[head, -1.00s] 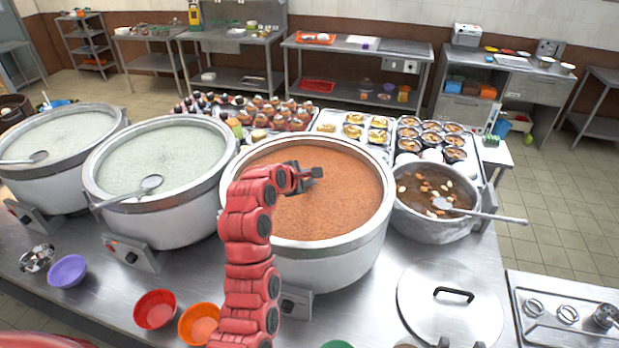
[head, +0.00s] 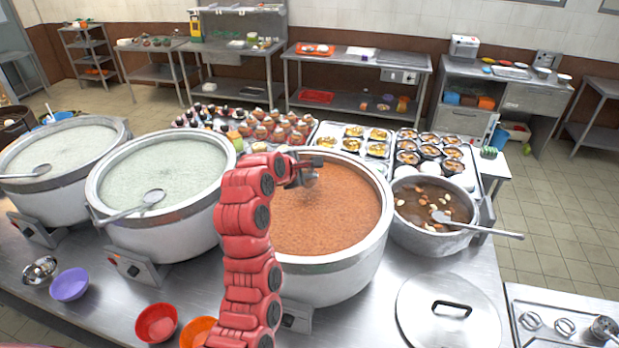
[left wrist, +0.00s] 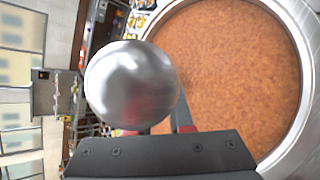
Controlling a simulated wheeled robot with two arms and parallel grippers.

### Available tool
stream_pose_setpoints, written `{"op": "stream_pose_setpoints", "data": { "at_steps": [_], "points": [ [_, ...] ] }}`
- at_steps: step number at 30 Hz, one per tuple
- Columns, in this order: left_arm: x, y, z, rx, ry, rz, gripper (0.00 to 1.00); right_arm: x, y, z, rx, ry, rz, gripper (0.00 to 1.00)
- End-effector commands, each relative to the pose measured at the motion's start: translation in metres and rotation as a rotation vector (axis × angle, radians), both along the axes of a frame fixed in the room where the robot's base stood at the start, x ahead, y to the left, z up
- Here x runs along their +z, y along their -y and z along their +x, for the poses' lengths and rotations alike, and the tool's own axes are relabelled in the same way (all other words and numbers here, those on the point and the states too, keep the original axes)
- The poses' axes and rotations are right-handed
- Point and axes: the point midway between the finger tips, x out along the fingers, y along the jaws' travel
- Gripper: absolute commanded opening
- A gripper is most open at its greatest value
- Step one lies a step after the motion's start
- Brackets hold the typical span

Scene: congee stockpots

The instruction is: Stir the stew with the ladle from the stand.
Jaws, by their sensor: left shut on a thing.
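The orange-brown stew (head: 330,215) fills a large steel pot (head: 335,285) in the middle of the head view. It also shows at the right of the left wrist view (left wrist: 235,75). My left gripper (head: 300,173) is over the far left part of this pot. It is shut on a shiny metal thing with a rounded end (left wrist: 130,85), which looks like the ladle's bowl. The handle and the exact grip are hidden. I cannot tell whether the metal touches the stew. The ladle stand cannot be made out. My right gripper is not in view.
Two pots of pale congee (head: 165,175) with ladles stand to the left. A smaller pot of dark soup (head: 432,215) with a ladle is at the right, near a steel lid (head: 450,325). Trays of filled bowls (head: 355,140) lie behind. Coloured bowls (head: 156,322) sit in front.

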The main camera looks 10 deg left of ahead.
Motion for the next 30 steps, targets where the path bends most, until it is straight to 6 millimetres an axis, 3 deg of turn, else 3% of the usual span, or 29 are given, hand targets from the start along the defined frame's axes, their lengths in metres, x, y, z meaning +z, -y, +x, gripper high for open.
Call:
{"op": "stream_pose_setpoints", "data": {
  "at_steps": [18, 30],
  "points": [
    [0.065, 0.000, 0.000, 0.000, 0.002, 0.000, 0.00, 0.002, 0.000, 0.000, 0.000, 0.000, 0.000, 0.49],
    [0.070, 0.000, 0.000, 0.000, 0.001, -0.001, 0.00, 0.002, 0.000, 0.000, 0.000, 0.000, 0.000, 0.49]
  ]
}}
